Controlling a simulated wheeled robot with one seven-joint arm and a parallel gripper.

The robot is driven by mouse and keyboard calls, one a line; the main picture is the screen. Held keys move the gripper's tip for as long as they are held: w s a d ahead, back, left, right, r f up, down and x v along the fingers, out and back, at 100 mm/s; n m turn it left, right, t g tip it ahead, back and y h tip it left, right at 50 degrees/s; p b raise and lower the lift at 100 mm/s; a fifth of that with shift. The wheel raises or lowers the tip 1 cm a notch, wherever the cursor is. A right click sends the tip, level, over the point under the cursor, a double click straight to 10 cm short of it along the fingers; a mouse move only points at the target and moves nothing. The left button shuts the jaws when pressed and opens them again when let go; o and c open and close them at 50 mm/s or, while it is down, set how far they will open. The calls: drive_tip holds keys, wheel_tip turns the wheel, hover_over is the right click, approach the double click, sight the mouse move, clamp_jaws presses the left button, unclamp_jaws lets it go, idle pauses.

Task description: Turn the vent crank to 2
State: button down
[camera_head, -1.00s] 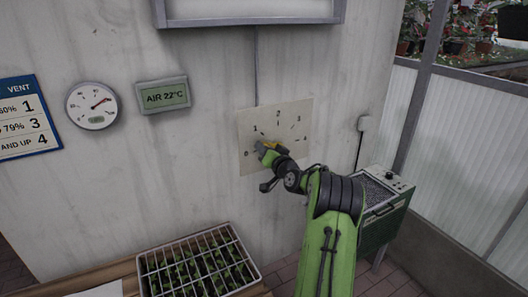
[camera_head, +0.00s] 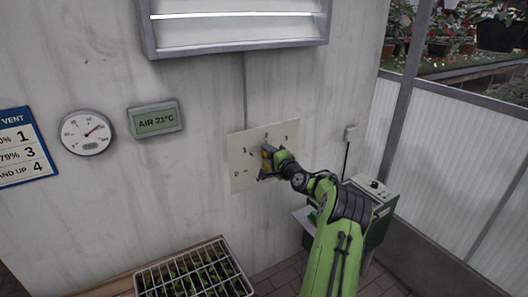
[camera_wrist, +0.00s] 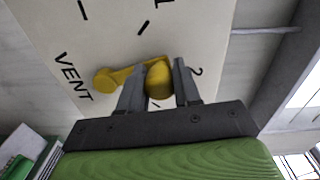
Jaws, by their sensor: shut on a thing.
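The vent dial plate (camera_head: 240,183) is a pale panel on the wall, marked 0, 1, 2 and 3 where visible; my arm hides its lower right. The yellow crank (camera_wrist: 132,75) shows in the wrist view, with its round hub at left and its knob (camera_wrist: 158,78) between my fingers. My gripper (camera_wrist: 158,86) is shut on the knob. The crank arm points roughly toward the 2, which lies just beyond the right finger. In the head view my gripper (camera_head: 268,162) sits just below the 2 and hides most of the crank.
A louvred vent (camera_head: 240,32) is above the dial, with a bright slit between its slats. A display (camera_head: 156,119) reads AIR 21°C, beside a round gauge (camera_head: 86,132) and a vent chart (camera_head: 22,148). A seedling tray (camera_head: 195,270) is below; a green heater unit (camera_head: 376,190) stands right.

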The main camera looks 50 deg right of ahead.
drive_tip(key=shift+s+d+r+m+p, duration=0.2)
drive_tip(key=shift+d+m+p, duration=0.25)
drive_tip(key=shift+d+m, duration=0.15)
drive_tip(key=shift+s+d+r+m+p, duration=0.15)
drive_tip(key=shift+d+m+p, duration=0.3)
drive_tip(key=shift+m, duration=0.25)
drive_tip(key=shift+f, duration=0.1)
drive_tip(key=c, duration=0.8)
unclamp_jaws()
drive_tip(key=shift+f, duration=0.1)
drive_tip(key=b+v, duration=0.2)
drive_tip(key=v, duration=1.3)
drive_tip(key=shift+s+a, duration=0.1)
drive_tip(key=shift+s, duration=0.25)
